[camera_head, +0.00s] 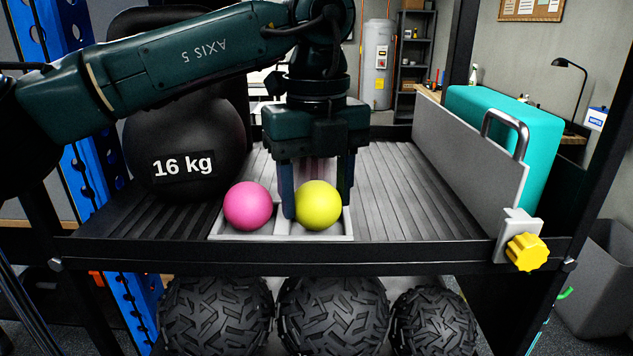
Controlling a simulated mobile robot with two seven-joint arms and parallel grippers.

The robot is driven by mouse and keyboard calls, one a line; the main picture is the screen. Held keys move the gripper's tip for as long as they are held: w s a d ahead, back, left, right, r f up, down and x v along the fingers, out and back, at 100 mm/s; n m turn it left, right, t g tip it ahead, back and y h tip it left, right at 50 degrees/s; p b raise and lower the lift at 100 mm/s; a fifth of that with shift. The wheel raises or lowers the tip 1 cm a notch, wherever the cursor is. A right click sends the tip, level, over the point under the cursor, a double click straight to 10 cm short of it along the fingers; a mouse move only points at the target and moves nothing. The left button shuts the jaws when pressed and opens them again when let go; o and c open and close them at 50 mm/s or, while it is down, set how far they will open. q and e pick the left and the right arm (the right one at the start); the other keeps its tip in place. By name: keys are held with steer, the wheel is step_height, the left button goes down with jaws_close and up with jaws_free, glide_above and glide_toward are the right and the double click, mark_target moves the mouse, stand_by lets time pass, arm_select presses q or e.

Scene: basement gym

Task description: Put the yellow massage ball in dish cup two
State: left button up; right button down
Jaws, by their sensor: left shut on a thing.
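The yellow massage ball (321,206) is between the two fingers of my left gripper (318,208), which is shut on it. The ball is in or just above the right cup of a pale grey dish (281,236); I cannot tell whether it touches the bottom. A pink ball (247,205) sits in the dish's left cup, just left of my gripper's left finger. No cup number is visible. The gripper points straight down and hides the back of the dish. My right gripper is not in view.
A black 16 kg kettlebell (184,145) stands left of the dish on the ribbed shelf (400,195). A grey upright panel (470,150) and a teal case (545,150) stand at the right. The shelf between dish and panel is clear. Several black treaded balls (333,315) lie below.

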mark_target(317, 183)
arm_select(q)
steer(key=shift+f, duration=0.15)
steer(key=o, duration=1.1)
steer(key=shift+s, duration=0.1)
steer(key=shift+o, duration=0.2)
step_height(317, 183, up, 8)
steer(key=shift+f, duration=0.1)
